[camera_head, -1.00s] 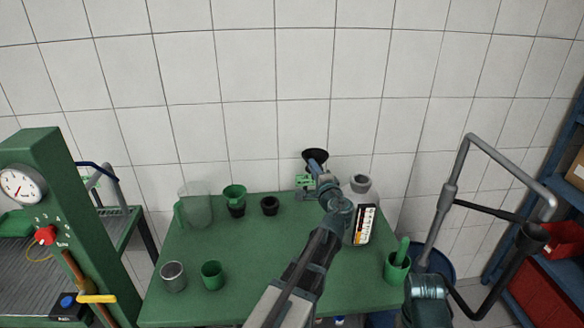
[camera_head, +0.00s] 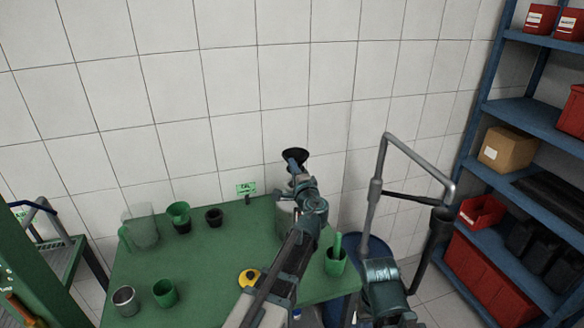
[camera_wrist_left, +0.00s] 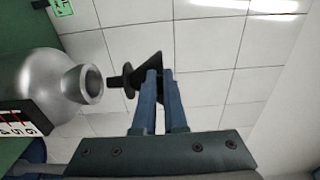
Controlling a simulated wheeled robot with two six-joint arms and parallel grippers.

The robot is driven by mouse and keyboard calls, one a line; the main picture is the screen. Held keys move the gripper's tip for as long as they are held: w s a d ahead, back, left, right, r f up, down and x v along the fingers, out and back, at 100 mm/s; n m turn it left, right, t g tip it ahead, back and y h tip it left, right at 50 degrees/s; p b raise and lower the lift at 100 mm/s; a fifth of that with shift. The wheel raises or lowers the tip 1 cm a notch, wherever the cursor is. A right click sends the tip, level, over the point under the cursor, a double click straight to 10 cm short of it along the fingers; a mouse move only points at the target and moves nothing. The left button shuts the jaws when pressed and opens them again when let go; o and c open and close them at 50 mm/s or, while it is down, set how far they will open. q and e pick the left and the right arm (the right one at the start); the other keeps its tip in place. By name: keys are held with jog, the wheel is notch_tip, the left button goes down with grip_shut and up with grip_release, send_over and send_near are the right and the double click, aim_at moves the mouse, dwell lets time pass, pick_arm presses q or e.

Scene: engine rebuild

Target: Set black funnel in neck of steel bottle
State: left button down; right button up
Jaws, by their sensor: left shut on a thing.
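The black funnel (camera_head: 294,156) is in my left gripper (camera_head: 292,168), above the back edge of the green table. The steel bottle (camera_head: 284,218) stands at the table's right back, mostly hidden behind my left arm. In the left wrist view, the fingers of my left gripper (camera_wrist_left: 158,82) are shut on the funnel (camera_wrist_left: 128,80). The depth between spout and neck cannot be told. My right gripper is not in view.
A green cup with a stick (camera_head: 336,262) stands right of my left arm. A clear jug (camera_head: 143,230), small cups and a yellow-black item (camera_head: 249,278) are on the table. A grey tube frame (camera_head: 377,190) stands to the right, before blue shelves (camera_head: 520,115).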

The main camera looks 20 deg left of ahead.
aim_at(289, 172)
pick_arm(q)
jog(key=shift+f+b, duration=2.45)
jog(key=shift+f, duration=0.2)
jog(key=shift+f+b, duration=0.6)
jog(key=c, duration=1.3)
grip_release()
jog(key=shift+o, duration=0.2)
jog(key=shift+s, duration=0.1)
jog(key=v, duration=1)
jog(key=shift+s+d, duration=0.2)
jog(key=shift+s, duration=0.15)
